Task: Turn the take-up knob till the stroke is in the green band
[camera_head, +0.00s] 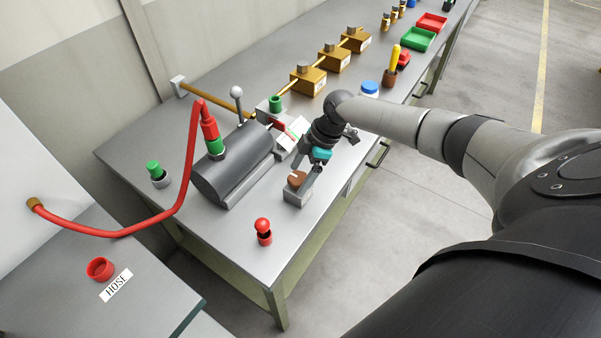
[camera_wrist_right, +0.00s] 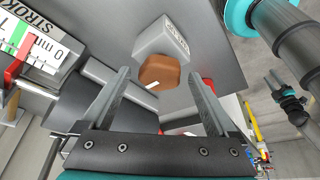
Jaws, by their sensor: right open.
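The take-up knob is a brown, many-sided knob with a white mark (camera_wrist_right: 161,72), mounted on a grey block (camera_wrist_right: 165,38); it also shows in the head view (camera_head: 297,178). My right gripper (camera_wrist_right: 160,78) is open, its two fingers pointing at the knob, one to each side of it in the wrist view. I cannot tell whether they touch it. My left gripper is not in view.
A grey cylinder (camera_head: 232,168) with a red hose (camera_head: 192,150) stands left of the knob. A red button (camera_head: 263,226) and a green one (camera_head: 154,168) stand on the bench (camera_head: 222,235). Brass blocks (camera_head: 308,80) and trays stand farther back. The bench front is mostly clear.

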